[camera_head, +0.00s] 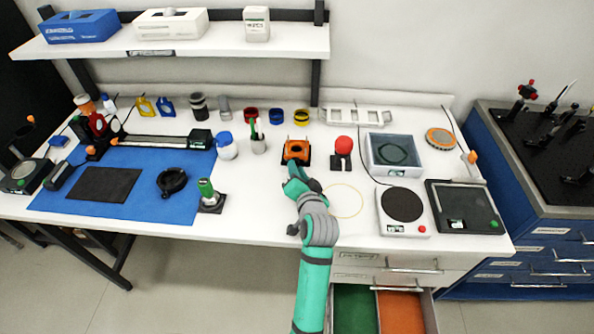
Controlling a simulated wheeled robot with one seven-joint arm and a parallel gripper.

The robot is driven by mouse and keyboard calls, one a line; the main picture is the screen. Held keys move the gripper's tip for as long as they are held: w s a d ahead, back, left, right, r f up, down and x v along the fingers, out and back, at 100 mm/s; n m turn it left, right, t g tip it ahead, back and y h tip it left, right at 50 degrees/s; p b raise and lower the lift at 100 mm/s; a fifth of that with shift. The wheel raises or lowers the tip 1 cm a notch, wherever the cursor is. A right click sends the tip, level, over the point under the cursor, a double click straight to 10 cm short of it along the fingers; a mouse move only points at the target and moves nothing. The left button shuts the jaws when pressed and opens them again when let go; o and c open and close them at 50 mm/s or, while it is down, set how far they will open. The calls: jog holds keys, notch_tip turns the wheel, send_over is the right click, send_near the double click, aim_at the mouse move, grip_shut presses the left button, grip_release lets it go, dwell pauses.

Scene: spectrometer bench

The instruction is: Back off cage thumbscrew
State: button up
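An orange block-like part with a dark opening (296,149) stands on the white bench near the middle; it may be the cage. I cannot make out a thumbscrew on it at this size. My arm reaches up from the bottom of the picture. My gripper (294,170) is just in front of the orange part, close to its base; I cannot tell if they touch. The fingers are small and partly hidden by my own wrist, so I cannot see whether they are open or hold anything.
A red-topped post (343,146) stands close on the right, and a white cup with brushes (258,143) on the left. A round-plate device (403,208) is at right. A drawer (378,311) is open below.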

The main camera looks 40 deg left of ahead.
grip_shut()
jog(key=shift+s+a+r+n+h, duration=0.1)
jog(key=shift+n+h, duration=0.25)
jog(key=shift+n, duration=0.2)
jog(key=shift+a+r+n+h, duration=0.1)
jog(key=shift+n+h, duration=0.25)
jog(key=shift+n, duration=0.2)
jog(key=n, duration=0.1)
jog(key=n+t+h, duration=0.1)
jog(key=shift+s+a+n+h, duration=0.1)
jog(key=shift+a+n+h, duration=0.05)
jog(key=shift+n+h, duration=0.15)
jog(key=shift+s+a+n+t+h, duration=0.2)
jog(key=shift+n+t+h, duration=0.1)
jog(key=shift+n+h, duration=0.5)
jog(key=shift+n+t+h, duration=0.3)
jog(key=shift+n+t, duration=0.2)
jog(key=shift+n, duration=0.5)
jog(key=shift+s+a+f+n+t+h, duration=0.1)
jog(key=shift+n+t+h, duration=0.25)
jog(key=shift+n, duration=0.4)
jog(key=shift+a+f+n+t+h, duration=0.1)
jog(key=shift+n+t+h, duration=0.15)
jog(key=shift+n+h, duration=0.35)
